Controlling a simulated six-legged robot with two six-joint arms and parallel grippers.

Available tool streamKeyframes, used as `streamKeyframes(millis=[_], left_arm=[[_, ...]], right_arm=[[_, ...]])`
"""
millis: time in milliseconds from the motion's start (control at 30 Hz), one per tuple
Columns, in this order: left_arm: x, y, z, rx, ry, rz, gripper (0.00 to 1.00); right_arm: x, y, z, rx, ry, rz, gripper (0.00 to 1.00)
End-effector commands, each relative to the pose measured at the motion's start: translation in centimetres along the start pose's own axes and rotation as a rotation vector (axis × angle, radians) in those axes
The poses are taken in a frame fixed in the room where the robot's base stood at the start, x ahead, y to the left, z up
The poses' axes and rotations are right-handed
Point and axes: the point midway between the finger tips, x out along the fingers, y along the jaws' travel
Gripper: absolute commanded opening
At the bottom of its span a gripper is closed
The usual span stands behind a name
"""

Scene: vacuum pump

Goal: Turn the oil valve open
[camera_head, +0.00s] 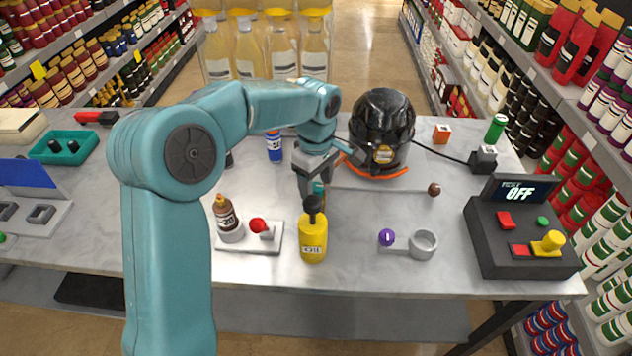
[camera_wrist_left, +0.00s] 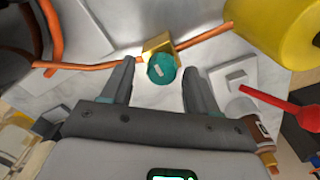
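A teal round knob (camera_wrist_left: 162,68) sits on a brass valve body (camera_wrist_left: 155,44) with orange tubing on both sides. In the head view the knob (camera_head: 318,187) is partly hidden below my left gripper (camera_head: 312,178), behind the yellow oil bottle (camera_head: 313,242). In the left wrist view, my left gripper (camera_wrist_left: 158,72) is open, with one finger on each side of the knob and visible gaps between. The knob lies just beyond or level with the fingertips; I cannot tell the exact depth. My right gripper is not in view.
The yellow bottle stands close in front of the valve. A red lever (camera_head: 258,226) on a white base and a brown bottle (camera_head: 226,212) are to the left. A black pump (camera_head: 382,128) stands behind right. A control box (camera_head: 515,235) reading OFF is at the right.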

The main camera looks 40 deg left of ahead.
Motion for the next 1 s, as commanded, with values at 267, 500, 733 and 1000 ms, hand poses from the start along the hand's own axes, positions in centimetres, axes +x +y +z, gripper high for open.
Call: streamKeyframes(millis=[267,500,733,1000], left_arm=[[0.1,-0.1,0.1,0.002,-0.002,-0.006,0.59],[-3.3,0.0,0.1,0.002,0.000,-0.002,0.59],[-9.7,0.0,0.1,0.003,-0.001,0.000,0.59],[-15.0,0.0,0.1,0.002,-0.001,-0.003,0.59]], right_arm=[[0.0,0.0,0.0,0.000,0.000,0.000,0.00],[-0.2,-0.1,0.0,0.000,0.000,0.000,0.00],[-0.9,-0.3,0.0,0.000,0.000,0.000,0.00],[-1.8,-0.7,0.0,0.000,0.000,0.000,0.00]])
